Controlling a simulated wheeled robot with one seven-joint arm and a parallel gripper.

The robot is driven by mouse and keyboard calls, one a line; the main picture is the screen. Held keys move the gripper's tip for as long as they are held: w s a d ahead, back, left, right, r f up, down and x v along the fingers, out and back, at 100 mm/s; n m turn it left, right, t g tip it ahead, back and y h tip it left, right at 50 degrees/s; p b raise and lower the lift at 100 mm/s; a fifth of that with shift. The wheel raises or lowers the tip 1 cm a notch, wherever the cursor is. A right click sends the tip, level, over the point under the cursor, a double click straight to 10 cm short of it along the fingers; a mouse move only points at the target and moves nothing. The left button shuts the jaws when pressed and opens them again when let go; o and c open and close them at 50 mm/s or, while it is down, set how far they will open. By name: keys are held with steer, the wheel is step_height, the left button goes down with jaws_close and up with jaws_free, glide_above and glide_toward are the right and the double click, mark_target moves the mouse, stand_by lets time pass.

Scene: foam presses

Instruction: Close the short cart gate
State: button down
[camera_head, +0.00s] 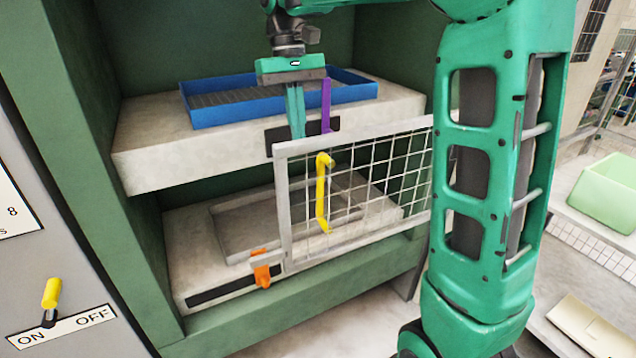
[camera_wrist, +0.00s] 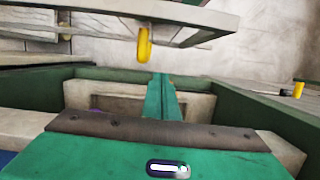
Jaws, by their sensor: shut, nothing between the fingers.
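The gate (camera_head: 281,205) is an upright grey frame with wire mesh and a yellow handle (camera_head: 321,190). It stands in front of the lower part of the green press, and its right end is hidden behind my arm. In the wrist view the gate's bar (camera_wrist: 195,12) crosses the top, with the yellow handle (camera_wrist: 143,45) hanging from it. My gripper (camera_head: 298,134) points down, its green fingers shut and empty, near the gate's upper left edge. In the wrist view the fingertips (camera_wrist: 163,80) are just below the handle; I cannot tell whether they touch the gate.
A blue tray (camera_head: 215,115) lies on the upper shelf, with a purple upright bar (camera_head: 326,105) beside my fingers. A grey tray (camera_head: 232,238) lies on the lower shelf. An orange latch (camera_head: 261,270) is at the gate's lower left. A yellow switch (camera_head: 50,293) is at left.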

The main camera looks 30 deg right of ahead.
mark_target(312, 184)
steer(key=shift+s+d+f, duration=0.1)
steer(key=shift+s+f, duration=0.9)
steer(key=shift+f, duration=0.7)
steer(key=shift+s+a+f, duration=0.1)
steer(key=shift+s+f, duration=0.95)
steer(key=shift+f, duration=0.7)
steer(key=shift+s+d+f, duration=0.1)
steer(key=shift+s+f, duration=0.9)
steer(key=shift+f, duration=0.7)
